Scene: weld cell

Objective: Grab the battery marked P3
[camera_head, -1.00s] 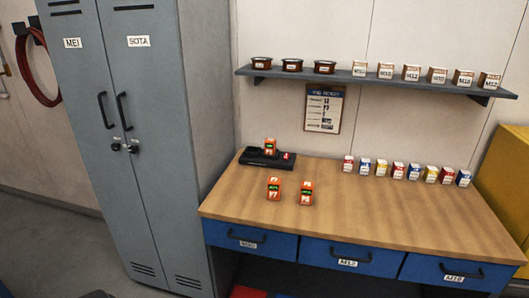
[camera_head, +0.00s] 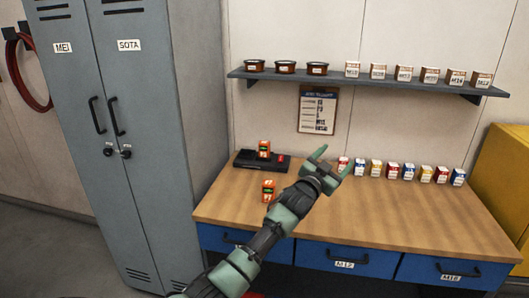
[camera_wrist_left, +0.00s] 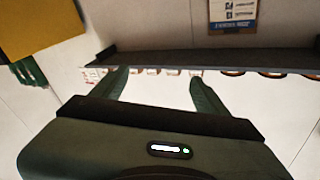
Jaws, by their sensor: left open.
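Two orange batteries show in the head view. One battery (camera_head: 264,147) stands in the black charger (camera_head: 247,162) at the back left of the workbench. Another battery (camera_head: 268,192) stands on the wood in front of the charger, close to my left forearm. Their markings are too small to read, so I cannot tell which is P3. A third battery seen earlier is hidden behind my left arm. My left gripper (camera_head: 333,163) is open and empty above the bench; its spread fingers also show in the left wrist view (camera_wrist_left: 157,78). My right gripper is not clearly seen.
Several small coloured boxes (camera_head: 392,171) line the back right of the workbench (camera_head: 400,215). A shelf (camera_head: 360,82) with tins and boxes hangs above, with a clipboard (camera_head: 317,109) below it. Grey lockers (camera_head: 150,190) stand left. The bench's front right is clear.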

